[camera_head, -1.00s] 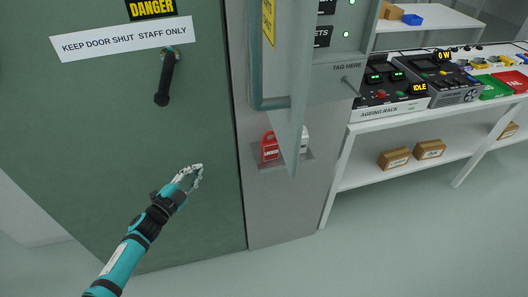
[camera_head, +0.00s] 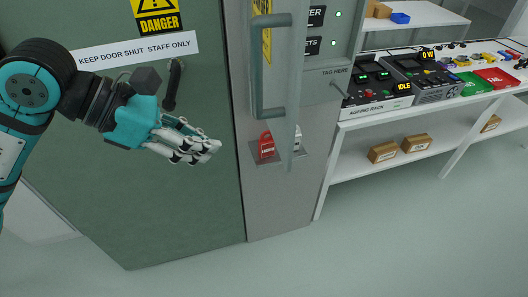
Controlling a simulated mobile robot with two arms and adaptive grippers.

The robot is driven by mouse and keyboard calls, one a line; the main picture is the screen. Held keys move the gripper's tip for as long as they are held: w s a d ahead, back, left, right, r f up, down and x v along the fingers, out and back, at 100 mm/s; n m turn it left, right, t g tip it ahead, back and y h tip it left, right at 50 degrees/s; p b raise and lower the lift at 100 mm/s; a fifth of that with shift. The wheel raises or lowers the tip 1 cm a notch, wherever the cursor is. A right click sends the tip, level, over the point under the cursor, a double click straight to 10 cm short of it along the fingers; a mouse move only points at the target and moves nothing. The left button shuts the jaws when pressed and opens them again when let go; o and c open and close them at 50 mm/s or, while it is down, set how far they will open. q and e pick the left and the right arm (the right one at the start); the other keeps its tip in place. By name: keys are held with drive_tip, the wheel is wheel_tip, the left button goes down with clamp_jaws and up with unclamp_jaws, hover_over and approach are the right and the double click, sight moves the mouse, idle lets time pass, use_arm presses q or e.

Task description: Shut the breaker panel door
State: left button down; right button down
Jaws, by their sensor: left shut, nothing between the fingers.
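The breaker panel door (camera_head: 291,125) stands open, swung out toward me and seen almost edge-on. Its long bar handle (camera_head: 257,75) is on its left side. The breaker panel (camera_head: 328,62) is to the right of the door, with green lights and dark labels. My left gripper (camera_head: 214,148) is shut and empty, in front of the green door, left of the panel door's lower part and apart from it in the picture. My right gripper is not in view.
A big green door (camera_head: 110,190) with a black handle (camera_head: 173,86) is behind my left arm. A red padlock (camera_head: 266,146) sits on a small shelf below the panel. A white bench (camera_head: 385,112) with devices stands at the right. The floor in front is clear.

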use_arm(q)
drive_tip(key=w+d+f+p, duration=0.2)
drive_tip(key=d+f+p, duration=0.2)
drive_tip(key=d, duration=0.5)
drive_tip(key=shift+x, duration=0.75)
drive_tip(key=shift+a+f, duration=0.15)
